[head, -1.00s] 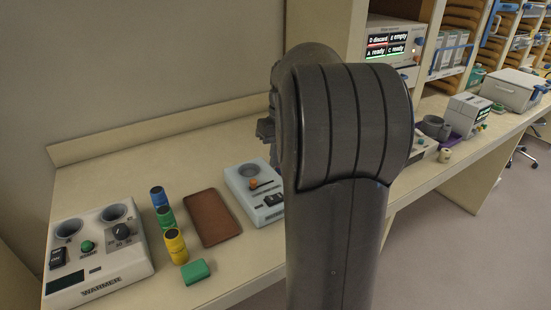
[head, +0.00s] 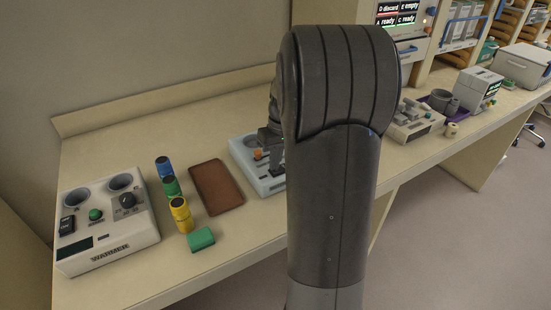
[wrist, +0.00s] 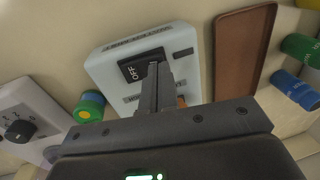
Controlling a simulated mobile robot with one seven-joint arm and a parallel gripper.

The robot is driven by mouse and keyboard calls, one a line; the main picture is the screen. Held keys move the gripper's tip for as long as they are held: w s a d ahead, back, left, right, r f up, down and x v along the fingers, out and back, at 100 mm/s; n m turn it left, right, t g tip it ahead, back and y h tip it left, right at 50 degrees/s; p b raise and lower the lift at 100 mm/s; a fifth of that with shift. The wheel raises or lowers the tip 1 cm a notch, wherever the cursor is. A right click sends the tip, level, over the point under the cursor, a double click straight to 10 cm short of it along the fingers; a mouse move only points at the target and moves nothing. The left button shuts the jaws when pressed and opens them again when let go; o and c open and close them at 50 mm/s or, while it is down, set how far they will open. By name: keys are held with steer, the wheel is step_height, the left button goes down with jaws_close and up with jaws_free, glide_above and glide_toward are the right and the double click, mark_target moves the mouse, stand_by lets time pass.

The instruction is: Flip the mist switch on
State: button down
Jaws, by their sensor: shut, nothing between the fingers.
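A pale blue-grey box (head: 270,185) stands on the counter right of the brown tray, partly hidden behind my arm. In the wrist view the same box (wrist: 108,72) shows a black rocker switch (wrist: 132,70) marked OFF. Small lettering beside the switch is too unclear to read fully. My gripper (wrist: 154,68) is shut and empty, its fingertips over the edge of the switch. Whether they touch it I cannot tell. An orange knob (wrist: 181,101) is partly hidden behind the fingers. In the head view my gripper (head: 270,150) is down over the box.
The brown tray (head: 217,187) lies close left of the box. Blue, green and yellow cylinders and a green block (head: 201,239) stand between the tray and the warmer (head: 107,222). More devices stand farther right (head: 413,124). The counter behind the box is clear.

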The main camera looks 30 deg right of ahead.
steer(key=shift+a+f+h, duration=0.2)
steer(key=shift+h, duration=0.1)
steer(key=shift+d, duration=0.2)
steer(key=shift+d+r, duration=0.3)
steer(key=shift+d, duration=0.4)
step_height(320, 180, up, 14)
steer(key=a, duration=0.2)
steer(key=shift+a, duration=0.1)
stand_by(0.5)
